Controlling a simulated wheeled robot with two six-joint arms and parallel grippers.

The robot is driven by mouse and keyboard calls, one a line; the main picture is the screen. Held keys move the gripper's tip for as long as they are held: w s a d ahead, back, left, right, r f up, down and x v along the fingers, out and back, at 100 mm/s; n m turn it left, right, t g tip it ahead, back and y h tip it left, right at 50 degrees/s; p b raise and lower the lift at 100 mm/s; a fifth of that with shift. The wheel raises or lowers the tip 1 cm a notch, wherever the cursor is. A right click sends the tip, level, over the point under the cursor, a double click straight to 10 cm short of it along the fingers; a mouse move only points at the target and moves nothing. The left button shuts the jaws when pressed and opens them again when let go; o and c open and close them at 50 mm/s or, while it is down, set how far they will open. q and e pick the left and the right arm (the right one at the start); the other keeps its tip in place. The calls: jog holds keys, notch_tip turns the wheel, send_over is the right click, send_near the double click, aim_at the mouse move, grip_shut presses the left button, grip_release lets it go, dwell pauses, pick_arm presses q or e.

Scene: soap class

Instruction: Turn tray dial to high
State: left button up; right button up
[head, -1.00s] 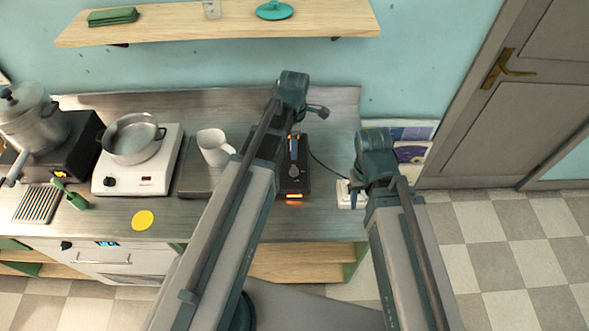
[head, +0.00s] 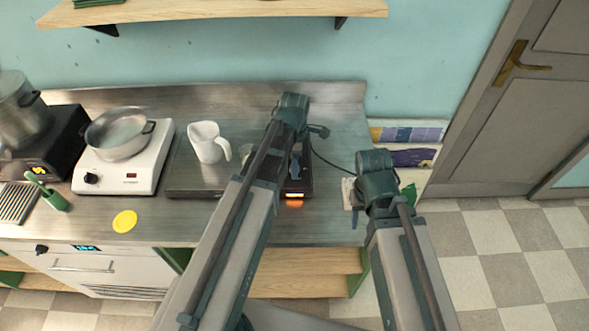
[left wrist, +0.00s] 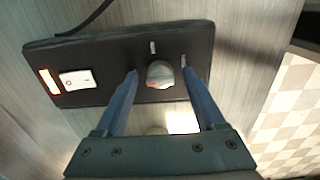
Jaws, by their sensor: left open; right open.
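A black control box (left wrist: 120,65) lies on the metal counter, with a round grey dial (left wrist: 160,73), a white rocker switch and a glowing orange light. The dial has a red mark on its left side, and small labels stand beside it, too small to read. My left gripper (left wrist: 161,77) is open, with one blue finger on each side of the dial; I cannot tell whether they touch it. In the head view the box (head: 306,184) is mostly hidden by my left arm. My right gripper (head: 355,207) is open at the counter's right end, apart from the box.
Left of the box, a flat tray (head: 185,190) carries a white jug (head: 207,142). A white hotplate (head: 145,176) with a pot (head: 118,136) stands farther left. A yellow disc (head: 124,221) lies at the front. A wooden shelf (head: 230,10) hangs above.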

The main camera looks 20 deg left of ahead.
pick_arm(q)
grip_shut()
dwell(0.4)
